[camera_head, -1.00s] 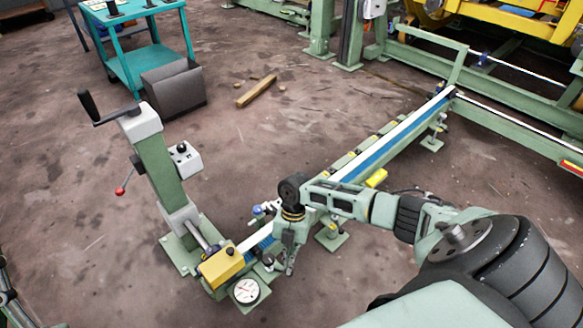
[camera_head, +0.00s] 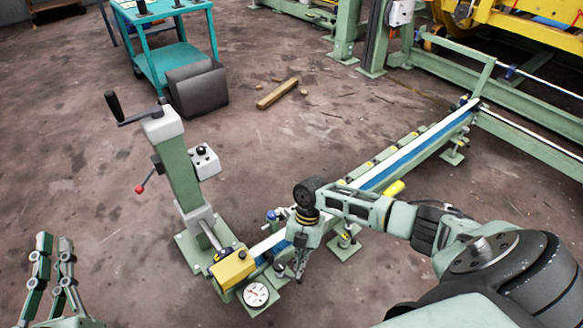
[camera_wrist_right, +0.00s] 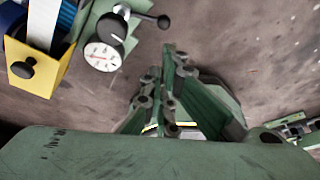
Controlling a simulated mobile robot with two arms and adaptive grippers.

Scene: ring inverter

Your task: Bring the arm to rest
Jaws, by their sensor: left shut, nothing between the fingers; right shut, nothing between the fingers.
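My right arm comes in from the right in the head view. Its gripper (camera_head: 301,266) points down beside the near end of the long rail, just right of the yellow block. In the right wrist view the right gripper (camera_wrist_right: 168,62) has its fingers together with nothing between them. My left gripper (camera_head: 53,250) stands at the lower left of the head view, fingers pointing up, shut and empty. It is well apart from the green post.
A green post with a black crank (camera_head: 180,165) stands left of the rail (camera_head: 411,151). A yellow block (camera_head: 233,268) and a round dial (camera_head: 256,294) sit at the rail's near end. A teal cart (camera_head: 170,58), grey box (camera_head: 198,90) and wooden beam (camera_head: 277,93) are behind. Floor between left gripper and post is clear.

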